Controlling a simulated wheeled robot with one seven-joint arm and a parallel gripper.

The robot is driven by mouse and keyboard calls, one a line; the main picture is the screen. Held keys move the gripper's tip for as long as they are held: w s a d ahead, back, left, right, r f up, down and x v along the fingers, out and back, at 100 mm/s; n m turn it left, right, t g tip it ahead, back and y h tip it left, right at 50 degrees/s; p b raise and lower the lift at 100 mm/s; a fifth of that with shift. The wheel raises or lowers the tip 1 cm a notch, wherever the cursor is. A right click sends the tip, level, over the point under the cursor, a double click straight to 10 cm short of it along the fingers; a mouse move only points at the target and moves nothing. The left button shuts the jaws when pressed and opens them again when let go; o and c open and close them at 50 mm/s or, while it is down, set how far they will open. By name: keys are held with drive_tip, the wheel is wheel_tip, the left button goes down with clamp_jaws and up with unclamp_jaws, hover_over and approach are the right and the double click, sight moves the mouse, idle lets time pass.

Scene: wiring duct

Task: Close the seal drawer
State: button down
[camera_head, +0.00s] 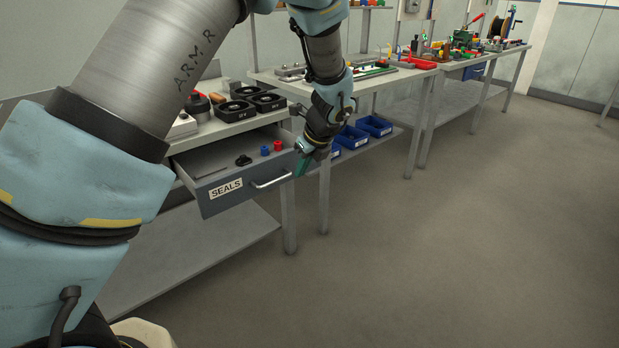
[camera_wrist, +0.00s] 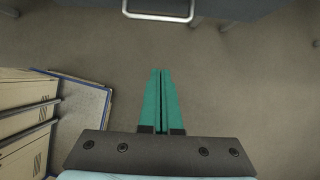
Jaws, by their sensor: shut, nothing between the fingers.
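The seal drawer (camera_head: 236,187) is grey, carries a label reading SEALS, and stands pulled out from under the left workbench. Its silver bar handle (camera_head: 271,180) is on the right part of its front. The handle also shows at the top edge of the wrist view (camera_wrist: 158,17). Inside the drawer lie small black, blue and red parts. My gripper (camera_head: 303,165) has green fingers and is just right of the handle in the head view, apart from it. In the wrist view the green fingers (camera_wrist: 161,100) are shut together and empty, pointing toward the handle with floor visible between.
Black square parts (camera_head: 250,103) sit on the bench above the drawer. Blue bins (camera_head: 352,137) stand on a lower shelf behind my gripper. Bench legs (camera_head: 288,215) rise near the drawer. The floor (camera_head: 450,250) to the right is clear. Boxes (camera_wrist: 25,115) show at the wrist view's left.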

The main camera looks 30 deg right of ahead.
drive_tip(key=w+a+f+p, duration=0.1)
drive_tip(key=w+f+p, duration=0.2)
drive_tip(key=w+f, duration=0.4)
drive_tip(key=shift+w+a+f, duration=0.2)
drive_tip(key=shift+w+a, duration=0.2)
drive_tip(key=shift+w, duration=0.15)
